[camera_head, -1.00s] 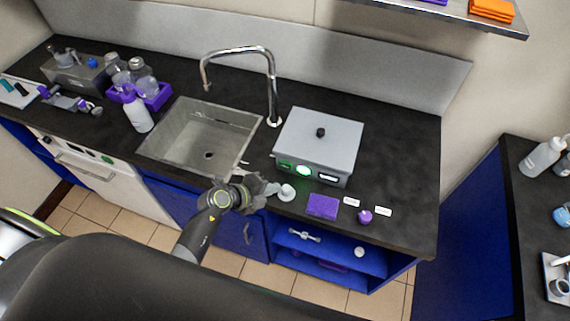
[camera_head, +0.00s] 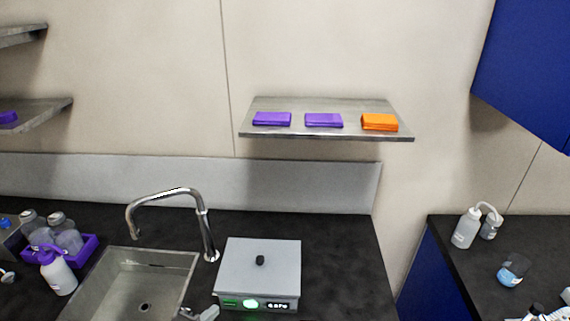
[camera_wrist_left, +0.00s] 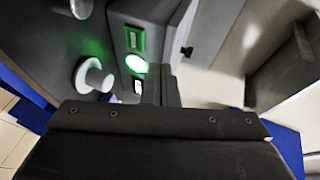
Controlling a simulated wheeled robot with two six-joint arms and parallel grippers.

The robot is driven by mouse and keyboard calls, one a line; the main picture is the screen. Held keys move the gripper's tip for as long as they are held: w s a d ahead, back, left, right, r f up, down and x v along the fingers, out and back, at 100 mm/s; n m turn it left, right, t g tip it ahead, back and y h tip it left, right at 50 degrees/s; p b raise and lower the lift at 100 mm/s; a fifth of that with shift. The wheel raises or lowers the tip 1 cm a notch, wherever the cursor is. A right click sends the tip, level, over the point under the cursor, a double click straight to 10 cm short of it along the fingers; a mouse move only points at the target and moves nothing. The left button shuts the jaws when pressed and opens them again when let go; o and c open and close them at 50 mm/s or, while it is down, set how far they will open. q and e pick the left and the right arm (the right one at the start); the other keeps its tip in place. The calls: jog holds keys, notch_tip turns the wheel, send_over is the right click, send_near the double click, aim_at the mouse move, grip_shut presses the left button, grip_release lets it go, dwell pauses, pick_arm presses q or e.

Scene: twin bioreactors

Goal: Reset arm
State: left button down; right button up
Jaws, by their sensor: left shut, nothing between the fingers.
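My left gripper (camera_head: 205,313) shows only in part at the bottom edge of the head view, just left of the grey box's front. It is shut and empty. In the left wrist view the dark gripper body fills the bottom, in front of the grey box with its lit green button (camera_wrist_left: 136,64). A white round knob-like piece (camera_wrist_left: 95,78) is to the left there, apart from the gripper. My right gripper is in neither view.
The grey box (camera_head: 258,268) with a black top knob stands on the dark counter right of the sink (camera_head: 127,290) and tall faucet (camera_head: 205,235). Bottles (camera_head: 60,272) stand at left. A wall shelf (camera_head: 390,137) holds purple and orange packs. Another counter with bottles (camera_head: 466,228) is at right.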

pick_arm(q)
jog(key=s+a+r+n+t+y, duration=0.1)
jog(key=a+r+n+t+y, duration=0.5)
jog(key=a+r, duration=0.25)
jog(key=s+a+r+n+g+y, duration=0.35)
jog(key=s+a+n+y, duration=0.45)
jog(key=n, duration=0.4)
jog(key=s+d+f+n+g+h, duration=0.2)
jog(key=s+d+f+g+h, duration=0.15)
jog(key=s+g, duration=0.4)
jog(key=s+d+f+n+g+h, duration=0.2)
jog(key=s+f+g, duration=0.2)
jog(key=s, duration=0.6)
notch_tip(320, 180, down, 30)
jog(key=a+f+g+b, duration=0.1)
jog(key=g+b, duration=0.1)
jog(key=b, duration=0.4)
jog(key=s+f+b, duration=0.2)
jog(key=s+f, duration=0.5)
jog(key=f, duration=0.3)
jog(key=s+d+f+h+b, duration=0.1)
jog(key=s+f+b, duration=0.2)
jog(key=s+f, duration=0.5)
notch_tip(320, 180, down, 3)
jog(key=shift+s+r+g, duration=0.2)
jog(key=shift+s+g, duration=0.05)
jog(key=shift+g, duration=0.15)
